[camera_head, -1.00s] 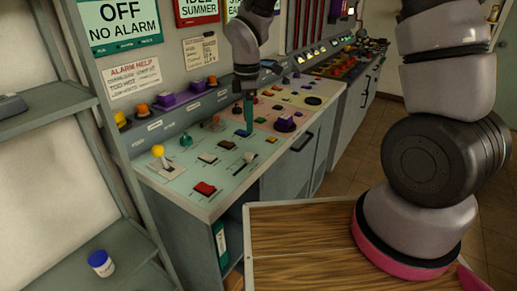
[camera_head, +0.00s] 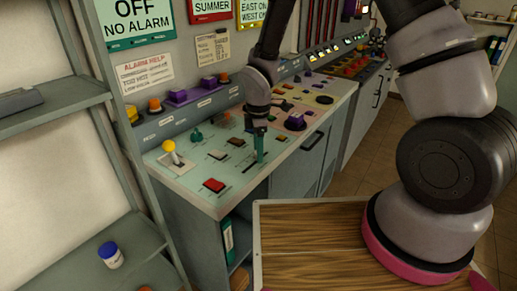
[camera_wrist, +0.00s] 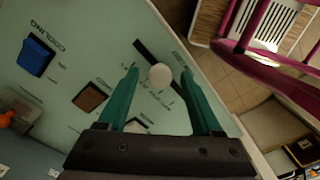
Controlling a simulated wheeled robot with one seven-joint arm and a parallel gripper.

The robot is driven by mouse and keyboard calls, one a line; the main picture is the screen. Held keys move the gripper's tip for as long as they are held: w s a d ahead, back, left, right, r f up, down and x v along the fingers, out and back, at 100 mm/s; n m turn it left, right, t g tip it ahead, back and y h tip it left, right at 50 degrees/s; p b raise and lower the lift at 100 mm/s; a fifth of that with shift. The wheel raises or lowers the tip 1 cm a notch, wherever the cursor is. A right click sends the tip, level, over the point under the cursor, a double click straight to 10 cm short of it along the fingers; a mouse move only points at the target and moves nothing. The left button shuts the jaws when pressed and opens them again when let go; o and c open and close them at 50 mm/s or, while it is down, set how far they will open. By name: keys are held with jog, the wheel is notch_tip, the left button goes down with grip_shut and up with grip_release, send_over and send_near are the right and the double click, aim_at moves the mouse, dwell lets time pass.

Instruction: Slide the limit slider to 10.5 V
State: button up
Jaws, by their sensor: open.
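The slider's round white knob (camera_wrist: 160,77) sits in a dark slanted slot (camera_wrist: 146,50) on the pale green panel, in the wrist view. Small scale marks run beside the slot, too small to read. My gripper (camera_wrist: 160,72) is open, with one teal finger on each side of the knob. A gap shows between the knob and each finger. In the head view my gripper (camera_head: 260,158) points down at the right front part of the panel (camera_head: 190,178) and hides the knob.
A blue rocker marked COOLING (camera_wrist: 38,55) and a brown rocker (camera_wrist: 90,97) lie left of the slider. A wooden-topped surface (camera_head: 310,240) is in front. The shelf at left holds a blue-lidded jar (camera_head: 110,255).

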grip_shut()
dwell(1.4)
